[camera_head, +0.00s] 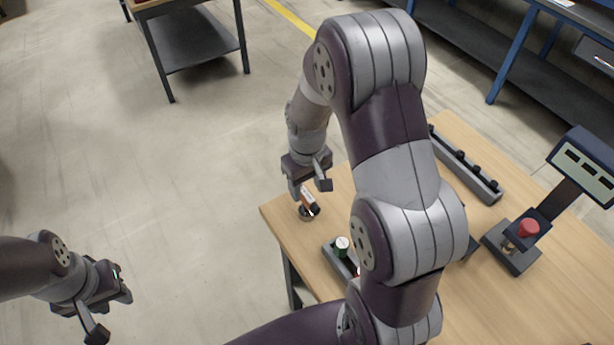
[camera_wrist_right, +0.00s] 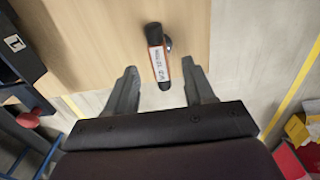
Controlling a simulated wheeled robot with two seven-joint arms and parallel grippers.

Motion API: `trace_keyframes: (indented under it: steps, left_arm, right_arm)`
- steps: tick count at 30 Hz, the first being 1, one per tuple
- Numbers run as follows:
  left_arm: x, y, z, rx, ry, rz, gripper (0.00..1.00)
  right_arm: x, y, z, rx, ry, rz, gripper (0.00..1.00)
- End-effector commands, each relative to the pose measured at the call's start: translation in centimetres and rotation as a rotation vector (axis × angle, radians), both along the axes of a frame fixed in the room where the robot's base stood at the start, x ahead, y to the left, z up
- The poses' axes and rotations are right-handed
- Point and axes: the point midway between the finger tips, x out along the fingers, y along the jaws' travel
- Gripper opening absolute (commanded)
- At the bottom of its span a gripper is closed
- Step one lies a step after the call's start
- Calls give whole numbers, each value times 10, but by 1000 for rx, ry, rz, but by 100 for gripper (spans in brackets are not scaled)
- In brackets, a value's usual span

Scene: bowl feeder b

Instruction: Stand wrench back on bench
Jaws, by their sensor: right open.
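The wrench (camera_head: 308,201), orange and black with a white label, is at the bench's (camera_head: 282,212) near left corner, by a small dark round piece. In the right wrist view the wrench (camera_wrist_right: 157,55) shows its black end and a label reading about 12 Nm. I cannot tell whether it stands upright or leans. My right gripper (camera_head: 309,187) is open just above it. In the wrist view the wrench's lower end lies between the open fingertips (camera_wrist_right: 160,70), with gaps on both sides. My left gripper (camera_head: 110,312) is open and empty, over the floor left of the bench.
A long grey rack (camera_head: 465,165) lies at the bench's back. A stand with a red button (camera_head: 529,227) and a display (camera_head: 585,165) are at the right. The floor left is clear.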

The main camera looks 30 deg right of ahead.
Motion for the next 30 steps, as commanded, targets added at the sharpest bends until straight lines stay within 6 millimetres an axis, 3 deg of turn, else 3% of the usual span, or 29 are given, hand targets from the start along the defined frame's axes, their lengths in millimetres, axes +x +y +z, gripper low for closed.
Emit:
trace_keyframes:
  steps: [3,7,9,15,18,30]
  left_arm:
    - [0,0,-4,0,0,0,33]
    - [0,0,-4,0,0,0,33]
    - [0,0,-4,0,0,0,33]
    - [0,0,-4,0,0,0,33]
    - [0,0,-4,0,0,0,33]
    - [0,0,-4,0,0,0,33]
  right_arm:
    - [1,0,26,-1,-4,0,53]
    - [0,1,44,0,-2,0,53]
    - [-10,8,50,-1,-13,-4,53]
    - [-73,47,54,4,-97,-42,53]
    - [-88,53,53,8,-119,-54,53]
    - [-90,54,52,8,-118,-57,53]
